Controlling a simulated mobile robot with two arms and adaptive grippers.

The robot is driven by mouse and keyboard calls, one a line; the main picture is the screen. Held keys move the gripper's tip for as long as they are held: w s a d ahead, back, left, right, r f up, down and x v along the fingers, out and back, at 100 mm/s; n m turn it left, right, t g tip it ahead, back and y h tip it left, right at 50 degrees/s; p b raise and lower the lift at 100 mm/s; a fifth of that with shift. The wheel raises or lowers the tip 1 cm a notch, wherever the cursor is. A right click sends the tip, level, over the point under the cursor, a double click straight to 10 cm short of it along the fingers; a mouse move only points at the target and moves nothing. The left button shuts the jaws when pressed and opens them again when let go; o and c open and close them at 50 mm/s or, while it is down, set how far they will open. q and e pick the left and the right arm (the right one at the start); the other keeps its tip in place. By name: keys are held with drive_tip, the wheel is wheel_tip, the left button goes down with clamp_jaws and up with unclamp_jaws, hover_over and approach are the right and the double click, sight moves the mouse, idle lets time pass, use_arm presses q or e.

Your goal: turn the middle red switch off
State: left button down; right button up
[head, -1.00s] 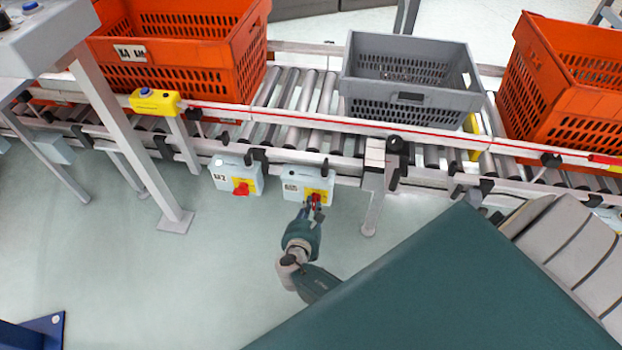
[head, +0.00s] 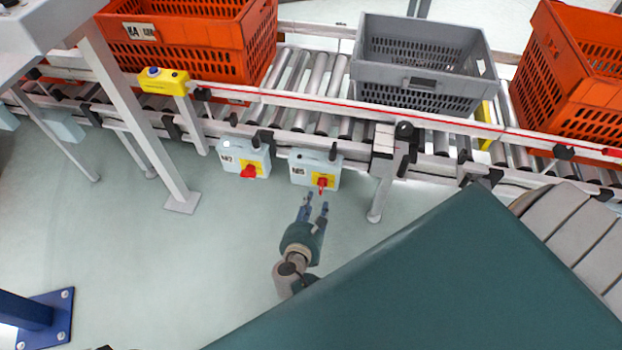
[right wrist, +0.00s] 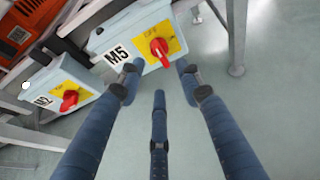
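Two pale grey switch boxes hang under the conveyor's front rail. The right box (head: 300,172), labelled M5 in the right wrist view (right wrist: 112,35), has a red switch (head: 322,185) on a yellow plate. Its handle looks near upright in the head view and slightly tilted in the right wrist view (right wrist: 160,50). The left box (head: 233,156) has another red switch (head: 249,171), also in the right wrist view (right wrist: 69,101). My right gripper (head: 316,203) is open and empty, just in front of the M5 switch and apart from it. My left gripper is out of view.
The roller conveyor (head: 309,97) carries orange totes (head: 200,50) and a grey crate (head: 425,85). A conveyor leg (head: 383,185) stands right of the M5 box. A yellow control box (head: 163,82) sits on the rail. Floor left of my gripper is clear.

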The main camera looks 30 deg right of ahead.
drive_tip(key=shift+v, duration=2)
